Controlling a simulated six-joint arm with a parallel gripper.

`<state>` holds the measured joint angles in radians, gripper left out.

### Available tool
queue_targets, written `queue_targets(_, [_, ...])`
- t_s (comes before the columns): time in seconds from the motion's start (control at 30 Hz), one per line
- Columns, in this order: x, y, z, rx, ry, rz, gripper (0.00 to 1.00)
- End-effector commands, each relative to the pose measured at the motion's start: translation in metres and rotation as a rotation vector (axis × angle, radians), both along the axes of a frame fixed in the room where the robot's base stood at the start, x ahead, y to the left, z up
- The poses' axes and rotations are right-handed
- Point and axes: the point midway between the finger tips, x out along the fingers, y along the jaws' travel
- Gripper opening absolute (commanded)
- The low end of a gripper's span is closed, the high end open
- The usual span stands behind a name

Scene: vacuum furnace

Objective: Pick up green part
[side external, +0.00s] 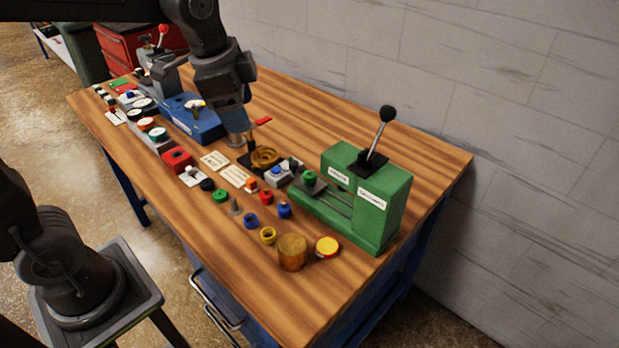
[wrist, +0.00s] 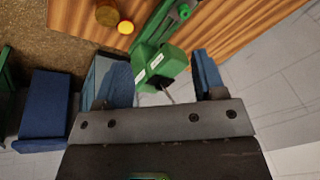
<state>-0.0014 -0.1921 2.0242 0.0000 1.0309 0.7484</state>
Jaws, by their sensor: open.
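A green round part (side external: 221,196) lies on the wooden table in the side external view, among small coloured parts. Another green round part (side external: 310,177) sits on the slide of the green lever press (side external: 380,205); it shows at the top of the wrist view (wrist: 184,11). Which of them the task means, I cannot tell. My gripper (side external: 237,128) is above the table, behind and left of the press, apart from both green parts. In the wrist view its two blue fingers (wrist: 163,80) are spread and empty, with the press body (wrist: 160,66) seen beyond them.
A blue fixture (side external: 192,122) and a row of buttons stand at the left. A wooden cylinder (side external: 292,252), a yellow cap (side external: 327,246) and several small rings are near the front. The press lever (side external: 379,135) stands tall. The wall (side external: 500,120) is behind the table.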

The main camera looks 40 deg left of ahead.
Motion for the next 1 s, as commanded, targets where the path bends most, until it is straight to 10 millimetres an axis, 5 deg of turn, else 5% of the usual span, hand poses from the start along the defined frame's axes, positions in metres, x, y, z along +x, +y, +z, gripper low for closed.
queue_targets(0.2, [0.081,0.001,-0.029,0.091,0.129,-0.417,0.64])
queue_targets(0.43, [0.143,0.001,-0.075,0.129,0.224,-0.802,0.64])
queue_targets(0.63, [0.164,0.001,-0.098,0.135,0.255,-0.959,0.64])
queue_targets(1.0, [0.164,0.001,-0.158,0.134,0.26,-0.977,0.64])
